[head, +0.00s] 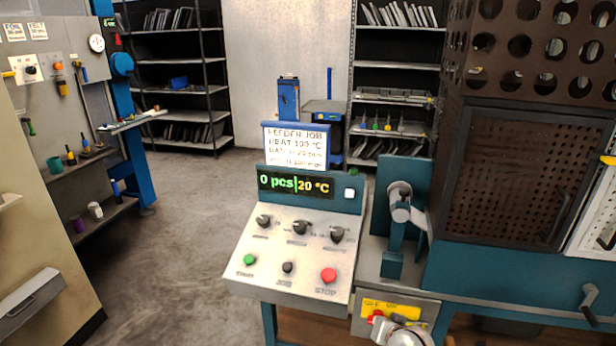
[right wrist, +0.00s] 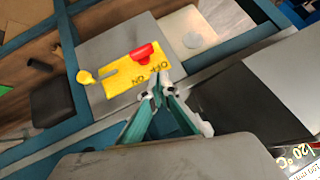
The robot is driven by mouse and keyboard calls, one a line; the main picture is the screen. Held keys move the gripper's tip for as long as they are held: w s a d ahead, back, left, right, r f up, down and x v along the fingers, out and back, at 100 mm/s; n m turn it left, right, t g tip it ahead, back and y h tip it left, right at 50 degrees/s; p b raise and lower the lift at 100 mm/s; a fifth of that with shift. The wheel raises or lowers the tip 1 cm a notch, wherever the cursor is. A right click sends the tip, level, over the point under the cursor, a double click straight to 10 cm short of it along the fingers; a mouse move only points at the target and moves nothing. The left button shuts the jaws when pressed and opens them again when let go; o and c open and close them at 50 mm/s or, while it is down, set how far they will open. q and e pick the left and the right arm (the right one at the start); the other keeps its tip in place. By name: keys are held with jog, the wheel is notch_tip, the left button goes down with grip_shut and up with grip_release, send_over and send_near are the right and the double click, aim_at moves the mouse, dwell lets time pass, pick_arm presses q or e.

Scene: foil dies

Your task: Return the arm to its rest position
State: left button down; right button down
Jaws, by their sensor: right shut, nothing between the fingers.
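My right gripper (right wrist: 158,92) shows in the right wrist view with its fingertips together and nothing between them. The tips are at the lower edge of a yellow OFF/ON plate (right wrist: 118,75), close to its lettering; I cannot tell whether they touch it. A red handle (right wrist: 142,52) and a yellow knob (right wrist: 86,76) are on the plate. In the head view the yellow plate (head: 392,309) is at the bottom, right of the control panel. A silver rounded part below it seems to be my right arm. My left gripper is not in view.
The control panel (head: 245,275) has knobs, buttons and a display (head: 296,185) reading 0 pcs, 20 °C. A dark perforated machine (head: 535,150) stands on the right. A tool board is at the left, shelves (head: 180,75) behind. The floor (head: 175,250) at left is clear.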

jog(key=s+d+f+n, duration=0.1)
jog(key=s+f+n, duration=0.1)
jog(key=s, duration=0.6)
jog(key=s+d+f+n, duration=0.1)
jog(key=s+f+n, duration=0.15)
jog(key=s, duration=0.55)
jog(key=s+a+n+y, duration=0.1)
jog(key=s+a+n, duration=0.1)
jog(key=s, duration=0.5)
jog(key=s+a+r+n+y, duration=0.1)
jog(key=s+a+n, duration=0.1)
jog(key=s, duration=0.6)
jog(key=shift+s+a+r+t, duration=0.2)
jog(key=shift+s+a+t, duration=0.1)
